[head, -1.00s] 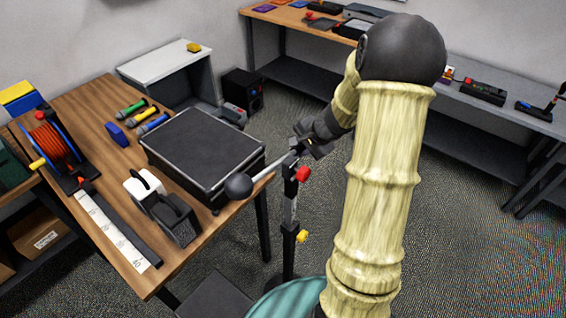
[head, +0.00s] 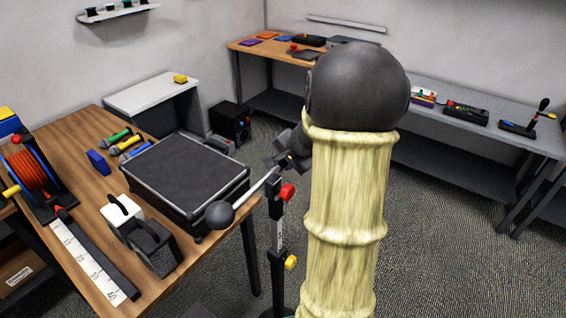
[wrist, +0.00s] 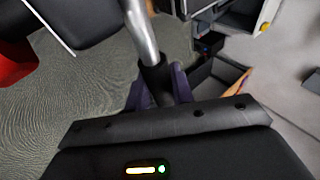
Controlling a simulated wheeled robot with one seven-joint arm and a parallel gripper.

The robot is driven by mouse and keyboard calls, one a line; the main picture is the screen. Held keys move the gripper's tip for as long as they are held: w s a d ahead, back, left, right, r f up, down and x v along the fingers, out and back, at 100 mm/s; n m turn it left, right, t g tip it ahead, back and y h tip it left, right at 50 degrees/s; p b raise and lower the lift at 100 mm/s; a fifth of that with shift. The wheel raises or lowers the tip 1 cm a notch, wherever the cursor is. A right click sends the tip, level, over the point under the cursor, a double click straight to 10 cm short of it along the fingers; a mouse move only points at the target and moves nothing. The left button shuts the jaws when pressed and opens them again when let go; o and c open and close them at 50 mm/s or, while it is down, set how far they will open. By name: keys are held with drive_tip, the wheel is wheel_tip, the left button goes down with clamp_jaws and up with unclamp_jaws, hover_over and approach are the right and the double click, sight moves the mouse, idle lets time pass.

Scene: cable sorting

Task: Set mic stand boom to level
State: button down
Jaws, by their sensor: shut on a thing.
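The mic stand (head: 279,235) stands on the floor beside the wooden table, with a red knob (head: 287,192) near its top and a yellow knob (head: 291,262) lower down. Its boom (head: 250,191) is a silver rod with a black ball (head: 220,215) at the near left end. In the head view the rod slants, ball end lower in the picture. My gripper (head: 290,158) is at the far end, partly hidden by my arm. In the wrist view the rod (wrist: 143,35) runs into a black sleeve between my gripper's fingers (wrist: 160,90), shut on it.
A black flat case (head: 185,175) lies on the wooden table (head: 75,145) just left of the boom. A cable reel (head: 35,170) and several small items share that table. A grey bench (head: 460,125) runs along the back right. The carpet between is open.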

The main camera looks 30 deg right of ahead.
drive_tip(key=c, duration=1.2)
unclamp_jaws()
drive_tip(key=shift+c, duration=0.2)
drive_tip(key=shift+r, duration=0.15)
drive_tip(key=p+v, duration=0.1)
drive_tip(key=v, duration=1.6)
drive_tip(key=shift+s+p, duration=0.2)
drive_tip(key=shift+p, duration=0.2)
drive_tip(key=shift+w, duration=0.15)
